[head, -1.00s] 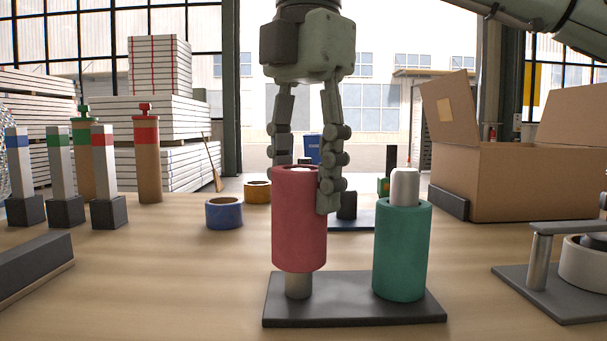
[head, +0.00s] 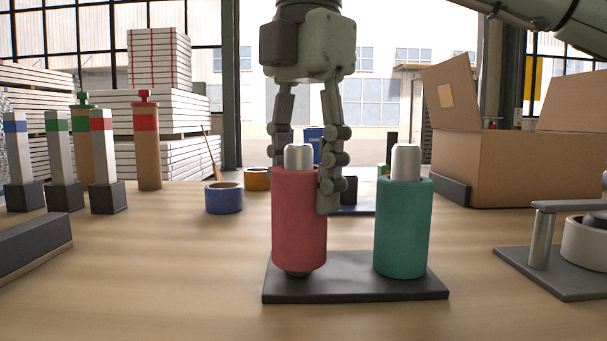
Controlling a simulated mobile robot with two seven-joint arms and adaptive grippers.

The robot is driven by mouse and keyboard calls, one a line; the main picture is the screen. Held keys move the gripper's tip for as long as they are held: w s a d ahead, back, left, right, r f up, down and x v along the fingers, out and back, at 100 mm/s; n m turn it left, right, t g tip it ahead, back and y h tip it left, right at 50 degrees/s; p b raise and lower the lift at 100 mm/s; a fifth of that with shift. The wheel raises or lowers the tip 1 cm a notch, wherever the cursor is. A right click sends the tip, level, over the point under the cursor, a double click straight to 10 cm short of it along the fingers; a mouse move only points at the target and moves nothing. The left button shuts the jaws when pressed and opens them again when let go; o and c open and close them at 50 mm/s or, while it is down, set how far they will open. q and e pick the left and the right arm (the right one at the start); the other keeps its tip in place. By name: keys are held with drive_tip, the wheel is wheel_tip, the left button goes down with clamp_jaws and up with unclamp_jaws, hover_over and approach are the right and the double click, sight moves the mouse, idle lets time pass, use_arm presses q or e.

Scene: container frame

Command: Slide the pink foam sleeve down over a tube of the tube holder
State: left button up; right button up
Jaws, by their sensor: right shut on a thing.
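The pink foam sleeve (head: 299,225) is around the left tube (head: 298,157) of the tube holder (head: 350,289). The tube's rounded grey top sticks out above the sleeve. The sleeve's lower end is close to the base plate, with a dark piece showing under it. My right gripper (head: 301,190) points down and is shut on the sleeve's upper part, one finger on each side. The right tube (head: 406,160) carries a green sleeve (head: 403,228). My left gripper is not in view.
A blue tape roll (head: 224,198) and a yellow one (head: 257,179) lie behind left. Several blocks with coloured bands (head: 106,170) stand far left. An open cardboard box (head: 535,168) is at back right, and a metal stand (head: 548,265) is at right. The front table is clear.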

drive_tip(key=shift+f+b, duration=0.35)
drive_tip(key=shift+f, duration=0.25)
drive_tip(key=o, duration=0.9)
drive_tip(key=shift+r, duration=0.1)
drive_tip(key=r, duration=1.2)
drive_tip(key=shift+s+d, duration=0.1)
drive_tip(key=shift+d, duration=0.1)
